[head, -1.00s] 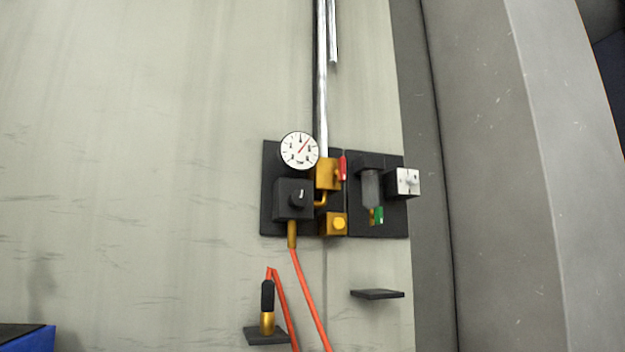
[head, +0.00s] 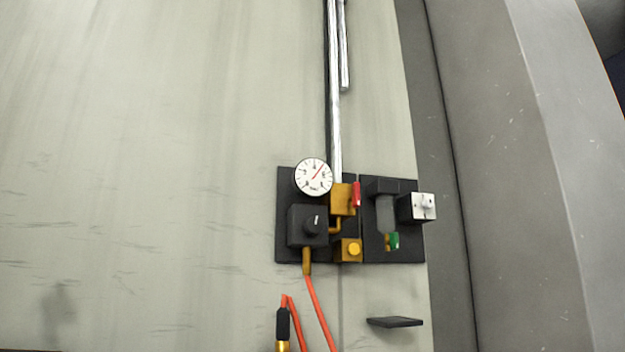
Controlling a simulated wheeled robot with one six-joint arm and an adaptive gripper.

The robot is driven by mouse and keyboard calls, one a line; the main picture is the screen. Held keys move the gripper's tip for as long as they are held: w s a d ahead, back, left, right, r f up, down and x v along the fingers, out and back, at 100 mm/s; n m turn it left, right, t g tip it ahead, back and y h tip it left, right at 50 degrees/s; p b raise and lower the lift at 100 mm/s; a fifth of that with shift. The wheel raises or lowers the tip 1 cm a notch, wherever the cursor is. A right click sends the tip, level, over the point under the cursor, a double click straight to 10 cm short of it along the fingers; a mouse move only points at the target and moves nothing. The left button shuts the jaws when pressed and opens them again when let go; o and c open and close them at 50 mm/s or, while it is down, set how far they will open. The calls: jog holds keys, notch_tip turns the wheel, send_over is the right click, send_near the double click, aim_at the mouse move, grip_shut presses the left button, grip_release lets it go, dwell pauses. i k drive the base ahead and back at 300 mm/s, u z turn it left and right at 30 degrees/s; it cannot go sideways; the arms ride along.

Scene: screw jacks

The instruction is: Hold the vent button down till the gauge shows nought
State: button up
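The gauge (head: 313,177) is a round white dial with a red needle, at the top of a dark panel (head: 287,250) on the wall. Its needle points to the upper right; the figures are too small to read surely. A yellow round button (head: 353,249) on a yellow block sits low on the panel and looks like the vent button. Nothing touches it. Above it is a yellow valve body (head: 341,198) with a red lever (head: 357,194). My gripper is not in view.
A black regulator box with a knob (head: 312,225) feeds an orange hose (head: 318,312). A black and brass nozzle (head: 283,328) hangs below. At right are a clear bowl (head: 385,214), a green tap (head: 394,240), a white-faced box (head: 424,206) and a small shelf (head: 395,322).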

aim_at(353, 249)
jog(key=k, duration=1.35)
jog(key=u, duration=0.65)
jog(key=i, duration=1.25)
jog(key=z, duration=0.65)
